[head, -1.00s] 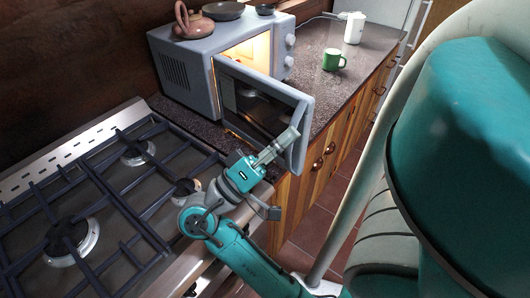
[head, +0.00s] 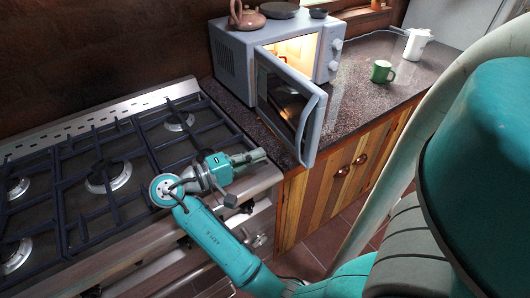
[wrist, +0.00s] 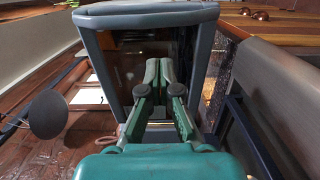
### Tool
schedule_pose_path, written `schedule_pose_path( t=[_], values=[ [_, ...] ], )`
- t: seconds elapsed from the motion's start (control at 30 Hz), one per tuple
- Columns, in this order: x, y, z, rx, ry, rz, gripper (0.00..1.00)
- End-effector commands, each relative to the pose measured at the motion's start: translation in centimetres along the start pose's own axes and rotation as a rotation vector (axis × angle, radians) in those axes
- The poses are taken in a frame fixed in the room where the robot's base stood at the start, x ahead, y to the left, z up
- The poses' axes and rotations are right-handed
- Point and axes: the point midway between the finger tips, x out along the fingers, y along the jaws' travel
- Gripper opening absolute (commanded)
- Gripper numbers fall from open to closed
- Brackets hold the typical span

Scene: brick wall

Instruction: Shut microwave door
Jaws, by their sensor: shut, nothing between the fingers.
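The grey-blue microwave (head: 232,62) stands on the counter at upper centre in the head view. Its door (head: 311,128) stands wide open, hinged on the left, and the lit interior (head: 296,48) shows above it. My gripper (head: 262,155) is over the stove's right front edge, left of the door's free edge. In the wrist view, my gripper (wrist: 158,68) is shut and empty, with the door's grey frame (wrist: 150,14) ahead of and around the fingertips. I cannot tell whether they touch the door.
A teapot (head: 246,17) and dark dishes (head: 280,11) sit on the microwave. A green mug (head: 382,71) and a white jug (head: 417,44) stand on the counter (head: 365,98) at right. The gas stove (head: 150,190) fills the left, its raised grates under my arm.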

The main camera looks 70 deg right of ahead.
Motion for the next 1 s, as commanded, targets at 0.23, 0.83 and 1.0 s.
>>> schedule_pose_path(
  t=[0.23,0.83,1.0],
  values=[
    [4.8,0.0,0.1,0.001,-0.005,0.002,0.0],
    [11.8,0.0,0.1,0.002,0.0,0.002,0.0],
    [11.9,0.0,0.1,0.002,0.001,0.002,0.0]
  ],
)
